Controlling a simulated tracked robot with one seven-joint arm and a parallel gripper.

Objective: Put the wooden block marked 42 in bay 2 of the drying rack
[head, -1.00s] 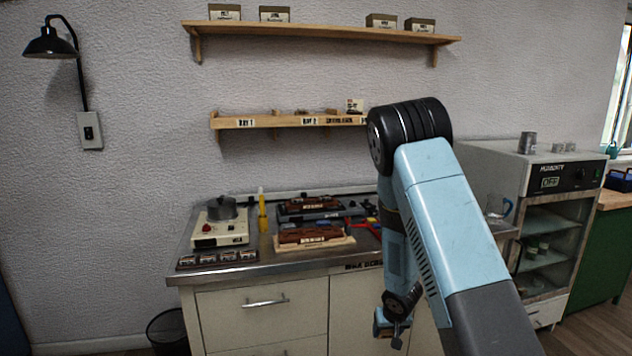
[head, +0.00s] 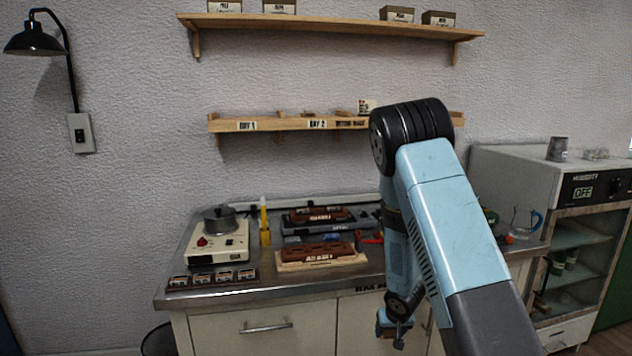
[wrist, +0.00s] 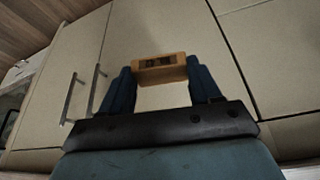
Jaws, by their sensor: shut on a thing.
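In the wrist view my gripper (wrist: 160,80) is shut on a small wooden block (wrist: 159,68) with dark marks on its face, too blurred to read. In the head view my gripper (head: 394,330) hangs low in front of the cabinet doors, below the counter edge; the block cannot be made out there. The drying rack (head: 280,125) is a narrow wooden wall shelf above the counter, with labels reading BAY 1 at its left and BAY 2 (head: 318,124) near its middle. My arm hides part of its right side.
The metal counter (head: 215,292) holds a hot plate with a pot (head: 219,219), a yellow tool (head: 264,220) and brown pieces on trays (head: 320,254). A humidity cabinet (head: 560,190) stands at the right. A higher shelf (head: 330,24) holds several boxes.

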